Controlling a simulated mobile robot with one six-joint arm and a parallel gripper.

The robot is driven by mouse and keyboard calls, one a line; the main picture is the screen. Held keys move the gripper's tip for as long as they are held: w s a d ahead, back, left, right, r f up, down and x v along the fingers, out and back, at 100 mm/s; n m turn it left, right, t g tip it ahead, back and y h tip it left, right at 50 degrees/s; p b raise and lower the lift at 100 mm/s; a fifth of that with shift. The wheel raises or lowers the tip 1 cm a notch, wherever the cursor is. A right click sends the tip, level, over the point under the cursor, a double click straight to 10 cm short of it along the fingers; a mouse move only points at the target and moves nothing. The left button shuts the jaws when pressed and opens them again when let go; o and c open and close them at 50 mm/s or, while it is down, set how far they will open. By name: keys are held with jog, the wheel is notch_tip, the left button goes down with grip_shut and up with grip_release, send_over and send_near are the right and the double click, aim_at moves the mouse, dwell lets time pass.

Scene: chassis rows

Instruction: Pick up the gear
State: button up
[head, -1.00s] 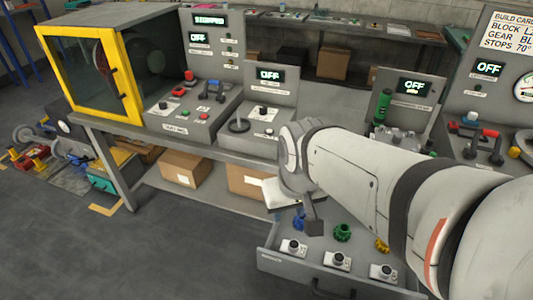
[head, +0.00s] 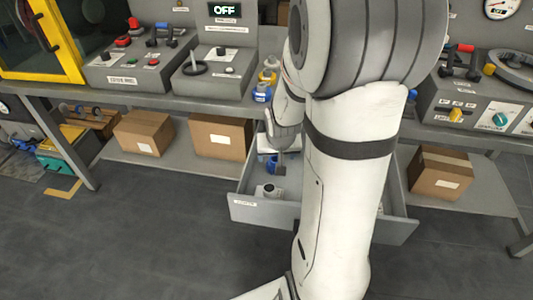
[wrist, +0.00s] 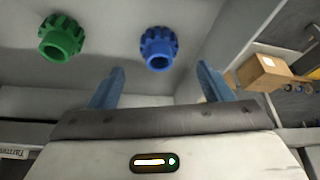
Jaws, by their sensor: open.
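In the wrist view a blue gear (wrist: 158,48) and a green gear (wrist: 62,38) sit apart inside the pale open drawer. The blue gear is ahead of the gap between my gripper's (wrist: 160,84) two blue fingers, which are spread with nothing between them. The green gear lies to the left, outside the left finger's line. In the head view my gripper (head: 280,168) points down over the left part of the open drawer (head: 262,212). My arm hides much of the drawer and the gears there.
Cardboard boxes stand on the shelf under the bench: one (head: 218,138) left of the drawer, another (head: 441,173) to its right. Control panels (head: 140,72) line the bench above.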

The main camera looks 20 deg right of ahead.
aim_at(275, 161)
jog(key=x, duration=0.3)
jog(key=shift+d, duration=0.15)
jog(key=shift+w+b+x, duration=0.2)
jog(key=shift+b+x, duration=0.25)
jog(key=shift+x, duration=0.95)
jog(key=shift+w+b+x, duration=0.15)
jog(key=shift+b+x, duration=0.25)
jog(key=shift+x, duration=1)
jog(key=shift+d+r, duration=0.1)
jog(key=shift+r, duration=0.1)
jog(key=shift+c, duration=0.2)
jog(key=c, duration=1.2)
